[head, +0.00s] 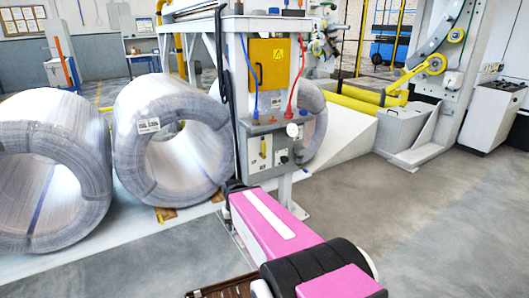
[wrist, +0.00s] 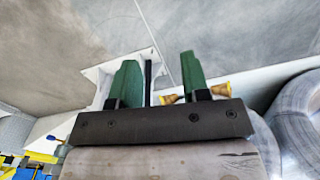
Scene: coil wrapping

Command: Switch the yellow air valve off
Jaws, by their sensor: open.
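A grey control panel (head: 268,148) stands on a post in the middle of the head view.
A yellow electrical box (head: 269,64) with blue and red hoses is above the panel. Large wrapped coils (head: 170,140) stand to its left, close to my arm. Grey floor (head: 420,220) is open on the right.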

